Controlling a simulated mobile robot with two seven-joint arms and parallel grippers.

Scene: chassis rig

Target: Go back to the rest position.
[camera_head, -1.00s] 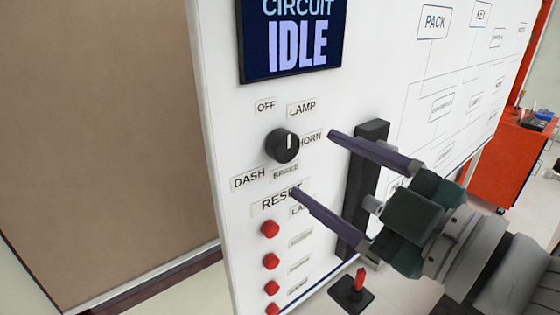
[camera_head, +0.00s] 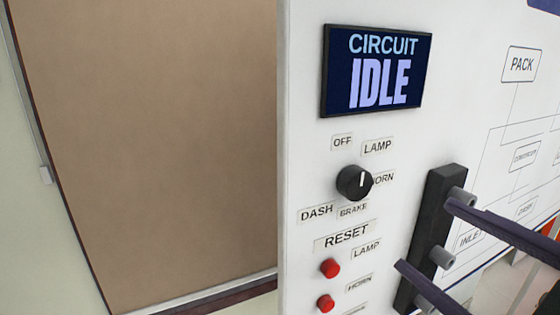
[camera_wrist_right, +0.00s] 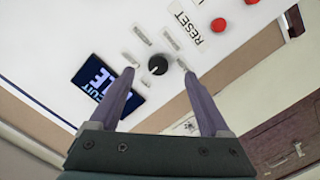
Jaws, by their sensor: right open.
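My right gripper (camera_head: 422,234) is open and empty, at the right edge of the head view in front of the white panel. Only its two dark fingers show there, right of the round black selector knob (camera_head: 354,182) and apart from it. The knob's white mark points roughly upward, among labels OFF, LAMP, HORN, BRAKE and DASH. In the right wrist view the gripper (camera_wrist_right: 158,73) has its fingers spread, with the knob (camera_wrist_right: 158,64) seen beyond and between them. The display (camera_head: 376,70) reads CIRCUIT IDLE. My left gripper is not in view.
Red buttons (camera_head: 330,268) sit below the RESET label on the panel. A black bar with grey knobs (camera_head: 432,238) stands out from the panel beside the right fingers. A brown board (camera_head: 150,150) fills the left side.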

